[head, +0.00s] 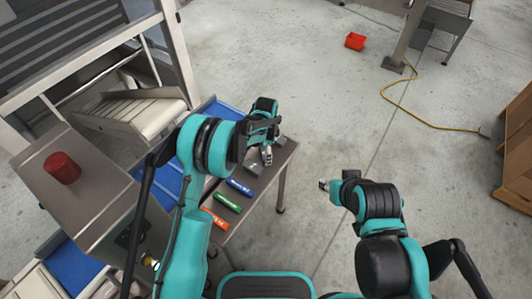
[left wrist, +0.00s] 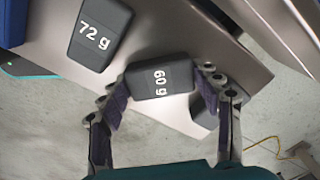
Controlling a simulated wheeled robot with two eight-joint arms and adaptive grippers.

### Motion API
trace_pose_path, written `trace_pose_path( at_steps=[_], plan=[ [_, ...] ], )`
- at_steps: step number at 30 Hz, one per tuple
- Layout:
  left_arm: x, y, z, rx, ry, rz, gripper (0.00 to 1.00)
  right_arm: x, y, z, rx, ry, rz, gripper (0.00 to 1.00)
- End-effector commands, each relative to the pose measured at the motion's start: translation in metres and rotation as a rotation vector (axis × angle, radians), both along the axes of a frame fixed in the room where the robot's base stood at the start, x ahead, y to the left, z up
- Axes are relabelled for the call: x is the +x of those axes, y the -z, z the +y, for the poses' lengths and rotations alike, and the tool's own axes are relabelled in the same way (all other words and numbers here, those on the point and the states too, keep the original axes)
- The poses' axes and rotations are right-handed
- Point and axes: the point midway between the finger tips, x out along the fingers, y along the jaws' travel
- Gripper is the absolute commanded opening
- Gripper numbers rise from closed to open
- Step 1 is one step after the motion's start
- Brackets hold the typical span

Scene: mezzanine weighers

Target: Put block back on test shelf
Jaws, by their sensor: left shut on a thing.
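The dark grey block marked 60 g (left wrist: 160,80) is between the two finger pads of my left gripper (left wrist: 160,92) in the left wrist view. The gripper is shut on it. Whether the block touches the metal surface below cannot be told. In the head view, my left gripper (head: 267,150) is over the far end of a small steel shelf table (head: 262,187). A dark block marked 72 g (left wrist: 99,34) lies on the steel beside it. My right gripper (head: 325,185) is over open floor, away from the table; its jaws are too small to read.
Blue (head: 240,187), green (head: 228,202) and orange (head: 214,218) blocks lie in a row on the table. A dark block (left wrist: 205,114) shows partly behind the 60 g block. A weigher with a red button (head: 62,168) and blue belt stands left.

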Motion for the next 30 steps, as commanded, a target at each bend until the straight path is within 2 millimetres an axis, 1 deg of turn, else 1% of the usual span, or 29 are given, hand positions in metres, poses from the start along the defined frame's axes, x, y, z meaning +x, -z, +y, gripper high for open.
trace_pose_path(
  at_steps=[3,4,5,6,14,17,20,30],
  plan=[
    [0.000,0.005,0.000,0.000,0.000,0.000,0.30,0.000,0.004,0.000,0.000,0.000,0.000,0.40],
    [0.000,0.003,0.000,0.000,0.000,0.000,0.71,0.000,0.003,0.000,0.000,0.000,0.000,0.40],
    [0.000,0.003,0.000,0.000,0.000,0.000,0.79,0.000,0.003,0.000,0.000,0.000,0.000,0.40],
    [0.000,0.003,0.000,0.000,0.000,0.000,0.84,0.000,0.003,0.000,0.000,0.000,0.000,0.40],
    [0.000,0.003,0.000,0.000,0.000,0.000,0.84,0.000,0.002,0.000,0.000,0.000,0.000,0.40],
    [0.000,-0.001,0.000,0.000,0.000,0.000,0.84,0.000,-0.001,0.000,0.000,0.000,0.000,0.40],
    [0.000,-0.014,0.000,0.000,0.000,0.000,0.84,0.000,-0.007,0.000,0.000,0.000,0.000,0.40],
    [0.000,-0.088,0.000,0.000,0.000,0.000,0.84,0.000,-0.034,0.000,0.000,0.000,0.000,0.40]
  ],
)
